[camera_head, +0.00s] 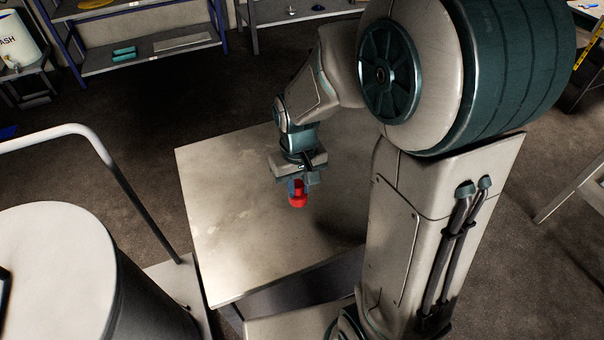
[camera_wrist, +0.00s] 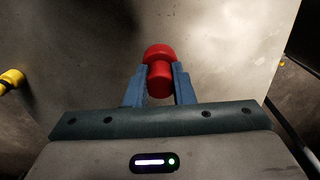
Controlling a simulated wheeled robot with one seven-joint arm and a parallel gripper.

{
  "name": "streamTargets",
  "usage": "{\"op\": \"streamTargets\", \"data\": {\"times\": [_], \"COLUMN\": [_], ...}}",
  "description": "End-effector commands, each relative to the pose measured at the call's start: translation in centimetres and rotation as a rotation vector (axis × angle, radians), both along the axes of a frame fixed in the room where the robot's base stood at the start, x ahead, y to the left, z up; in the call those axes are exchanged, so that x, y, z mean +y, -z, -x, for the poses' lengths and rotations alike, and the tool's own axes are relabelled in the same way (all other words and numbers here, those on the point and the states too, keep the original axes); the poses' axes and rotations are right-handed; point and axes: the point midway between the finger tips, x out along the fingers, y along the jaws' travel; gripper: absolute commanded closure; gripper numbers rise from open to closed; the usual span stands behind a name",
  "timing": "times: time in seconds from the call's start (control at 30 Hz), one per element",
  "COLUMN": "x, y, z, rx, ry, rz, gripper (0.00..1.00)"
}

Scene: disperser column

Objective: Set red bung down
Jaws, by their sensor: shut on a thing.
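The red bung (camera_head: 298,200) is held at the tip of my gripper (camera_head: 297,184) over the pale metal table (camera_head: 225,235) in the head view. In the wrist view the red bung (camera_wrist: 158,56) sits between the two blue fingers of my gripper (camera_wrist: 160,80), which are shut on it. It has a wider rounded end away from the palm and a narrower part between the fingers. I cannot tell how far its lower end is from the table top.
The table top around the bung is bare. A large grey drum (camera_head: 60,270) and a white rail (camera_head: 120,180) stand at the left. Shelves (camera_head: 150,52) line the back. A yellow object (camera_wrist: 12,78) shows at the left edge of the wrist view.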

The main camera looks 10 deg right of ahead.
Motion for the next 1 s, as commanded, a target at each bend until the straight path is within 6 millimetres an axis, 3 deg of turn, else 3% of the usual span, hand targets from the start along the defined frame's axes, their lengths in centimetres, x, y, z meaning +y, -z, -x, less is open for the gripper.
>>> {"op": "streamTargets", "data": {"times": [0.17,0.8,1.0], "x": [0.0,-2.6,-2.9], "y": [-0.2,5.7,6.6], "z": [0.4,-9.2,-10.4], "rx": [0.000,0.001,0.000], "ry": [-0.013,-0.010,-0.011], "rz": [0.004,0.004,0.004], "gripper": [1.00,1.00,1.00]}}
